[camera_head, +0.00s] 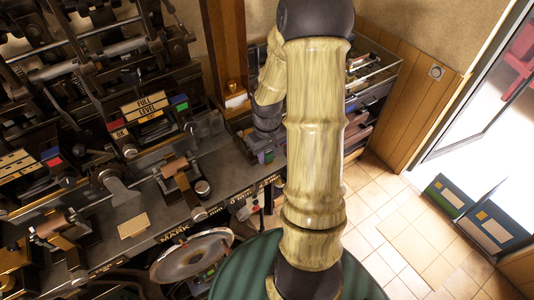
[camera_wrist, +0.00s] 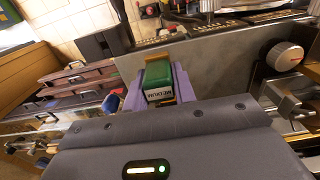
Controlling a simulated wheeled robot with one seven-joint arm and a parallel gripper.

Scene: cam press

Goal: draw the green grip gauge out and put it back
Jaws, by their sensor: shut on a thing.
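The green grip gauge (camera_wrist: 158,76) shows in the wrist view as a small green block with a white label reading "MEDIUM" on its near face. The purple fingers of my gripper (camera_wrist: 157,84) stand on its two sides and are shut on it. The gauge is at the edge of a grey metal bench (camera_wrist: 226,75); I cannot tell whether it is seated in a holder or clear of it. In the head view my gripper (camera_head: 264,156) is low at the bench's right end, partly behind my arm, and the gauge cannot be made out there.
A round knob (camera_wrist: 284,56) and metal fittings stand on the bench to the right in the wrist view. Brown drawers (camera_wrist: 85,80) are at the left. In the head view the press (camera_head: 140,110) with its levers fills the left; the tiled floor (camera_head: 400,235) at right is mostly clear.

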